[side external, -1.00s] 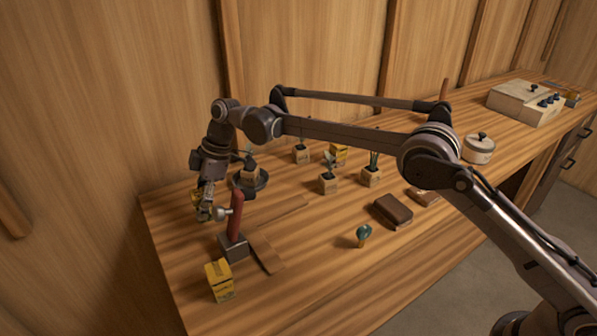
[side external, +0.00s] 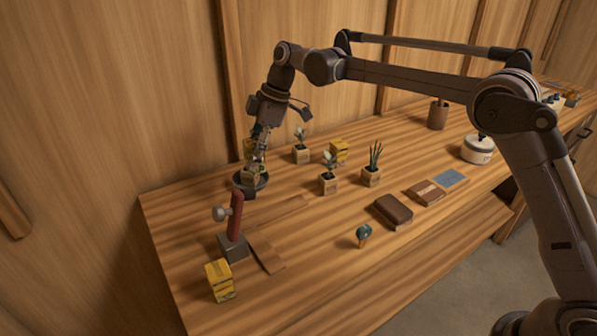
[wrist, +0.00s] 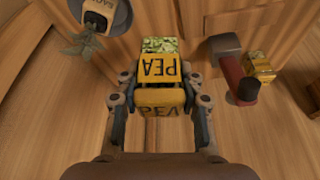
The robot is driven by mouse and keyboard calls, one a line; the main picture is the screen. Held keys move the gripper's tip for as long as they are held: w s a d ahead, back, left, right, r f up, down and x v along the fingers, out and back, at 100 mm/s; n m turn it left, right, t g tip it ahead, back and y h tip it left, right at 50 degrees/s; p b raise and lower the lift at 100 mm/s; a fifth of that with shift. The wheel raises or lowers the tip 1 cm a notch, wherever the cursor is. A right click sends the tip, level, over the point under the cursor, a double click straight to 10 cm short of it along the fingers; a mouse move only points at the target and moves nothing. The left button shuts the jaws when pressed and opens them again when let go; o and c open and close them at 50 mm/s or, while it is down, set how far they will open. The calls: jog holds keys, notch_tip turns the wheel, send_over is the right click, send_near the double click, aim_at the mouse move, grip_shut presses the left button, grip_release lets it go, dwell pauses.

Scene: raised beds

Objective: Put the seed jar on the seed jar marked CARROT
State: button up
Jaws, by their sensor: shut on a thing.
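My gripper (side external: 256,166) is shut on a yellow seed jar marked PEA (wrist: 157,69), with green at one end. In the wrist view the fingers of my gripper (wrist: 158,88) are on both sides of it, and PEA shows on two yellow faces. In the side view the held jar (side external: 249,148) is partly hidden by my gripper. Another yellow box-shaped jar (side external: 220,281) stands at the front left corner and shows in the wrist view (wrist: 258,67). A third yellow one (side external: 339,151) stands at the back among the plants. I cannot read a CARROT label on either.
Potted seedlings (side external: 328,183) stand mid-table.

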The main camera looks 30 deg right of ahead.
jog(key=s+d+f+m+t+h, duration=0.3)
jog(key=s+d+m, duration=0.9)
jog(key=s+d, duration=0.4)
jog(key=a+r+n+g+y, duration=0.2)
jog(key=a+r+n, duration=0.45)
jog(key=a, duration=0.45)
jog(key=a+r+n+g+y, duration=0.1)
jog(key=a+r+n+g, duration=0.1)
jog(key=a+r+n, duration=0.55)
send_over(217, 269)
jog(key=shift+n, duration=0.4)
jog(key=f, duration=0.9)
jog(key=shift+w+d+f, duration=0.1)
jog(key=shift+d+f, duration=0.1)
jog(key=shift+d, duration=0.15)
jog(key=shift+a+f, duration=0.3)
jog(key=shift+f, duration=1.95)
jog(key=shift+f, duration=0.15)
